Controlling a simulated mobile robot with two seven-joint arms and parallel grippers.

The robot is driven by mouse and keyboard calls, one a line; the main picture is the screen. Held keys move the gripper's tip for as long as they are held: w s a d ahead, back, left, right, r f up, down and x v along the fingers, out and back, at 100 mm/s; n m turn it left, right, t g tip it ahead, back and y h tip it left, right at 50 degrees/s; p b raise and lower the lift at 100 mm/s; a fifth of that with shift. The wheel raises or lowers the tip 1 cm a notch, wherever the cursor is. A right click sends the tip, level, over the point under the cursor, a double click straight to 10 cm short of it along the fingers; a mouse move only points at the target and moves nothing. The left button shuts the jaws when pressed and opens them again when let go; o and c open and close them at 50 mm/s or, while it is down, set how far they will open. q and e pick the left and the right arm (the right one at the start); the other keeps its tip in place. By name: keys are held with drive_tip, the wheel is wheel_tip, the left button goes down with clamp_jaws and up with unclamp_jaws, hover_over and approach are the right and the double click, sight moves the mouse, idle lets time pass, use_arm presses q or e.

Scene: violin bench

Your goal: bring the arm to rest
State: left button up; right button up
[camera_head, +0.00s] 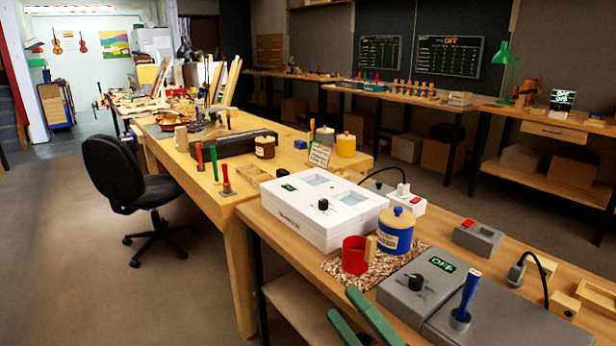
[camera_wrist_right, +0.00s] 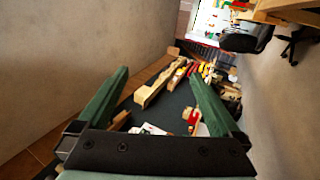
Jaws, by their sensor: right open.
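My right gripper (camera_head: 343,302) shows at the bottom of the head view as two green fingers. They are in front of the near bench's front edge, below the red mug (camera_head: 356,254), and appear apart from it. In the right wrist view the same gripper (camera_wrist_right: 158,75) has its green fingers spread wide, with nothing held between them. Beyond the fingers lie a pale wooden piece (camera_wrist_right: 152,90) and a dark surface with small items. My left gripper is in neither view.
The near bench holds a white box (camera_head: 323,215), a blue jar (camera_head: 396,231), a grey unit reading OFF (camera_head: 415,285) and a blue-handled tool (camera_head: 468,292). A black chair (camera_head: 125,180) stands left of the long bench. The floor (camera_head: 60,260) at left is clear.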

drive_tip(key=s+d+f+m+g+h, duration=0.1)
drive_tip(key=d+f+m+h, duration=0.3)
drive_tip(key=f+m, duration=0.5)
drive_tip(key=s+d+f+m+g+h, duration=0.1)
drive_tip(key=d+f+m+h, duration=0.1)
drive_tip(key=f+m+h, duration=0.7)
drive_tip(key=s+d+f+m+g+y, duration=0.1)
drive_tip(key=s+f+m+g, duration=0.2)
drive_tip(key=s+f, duration=0.35)
drive_tip(key=s+d+f+m+g, duration=0.1)
drive_tip(key=s+f+m+g, duration=0.25)
drive_tip(key=f, duration=0.55)
use_arm(q)
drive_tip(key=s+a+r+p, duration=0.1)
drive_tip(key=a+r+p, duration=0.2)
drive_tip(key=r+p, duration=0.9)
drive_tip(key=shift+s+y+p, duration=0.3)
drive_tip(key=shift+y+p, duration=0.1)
drive_tip(key=shift+p, duration=1.5)
use_arm(e)
wheel_tip(320, 180, up, 12)
drive_tip(key=s+d, duration=0.2)
drive_tip(key=shift+s+d+f+h, duration=0.25)
drive_tip(key=shift+s+d+h, duration=0.05)
drive_tip(key=shift+s+d, duration=0.1)
drive_tip(key=shift+m, duration=0.25)
